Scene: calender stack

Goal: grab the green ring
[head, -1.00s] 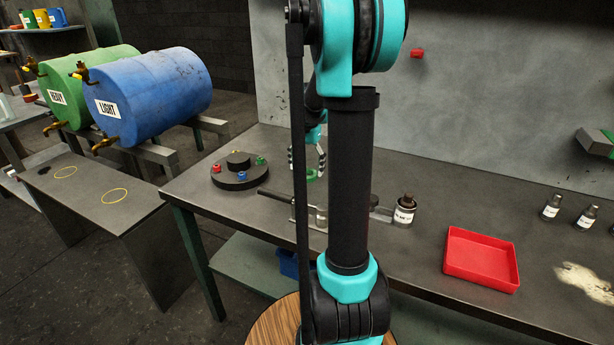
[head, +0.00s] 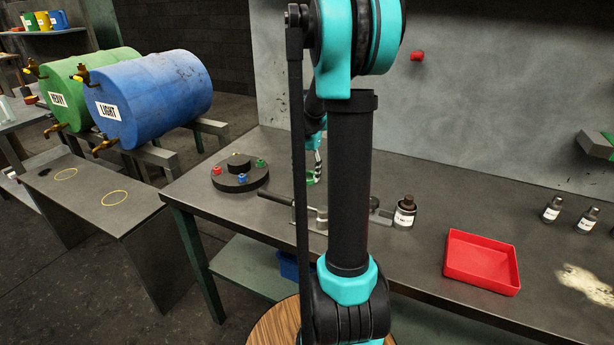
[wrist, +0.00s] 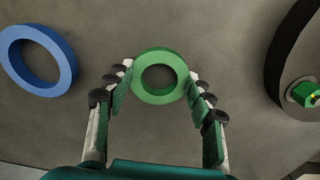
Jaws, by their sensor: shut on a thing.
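The green ring (wrist: 160,54) shows flat-on between my fingertips in the wrist view. My gripper (wrist: 158,82) is shut on it, with a finger against its left and right sides. In the head view, my gripper (head: 316,168) is beside my dark arm link, with a bit of the green ring (head: 311,181) at its tips. The link hides part of this area. I cannot tell whether the ring still touches the bench.
A blue ring (wrist: 66,66) lies to the left in the wrist view. A black round stand (head: 240,181) with small coloured knobs is left of my gripper.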

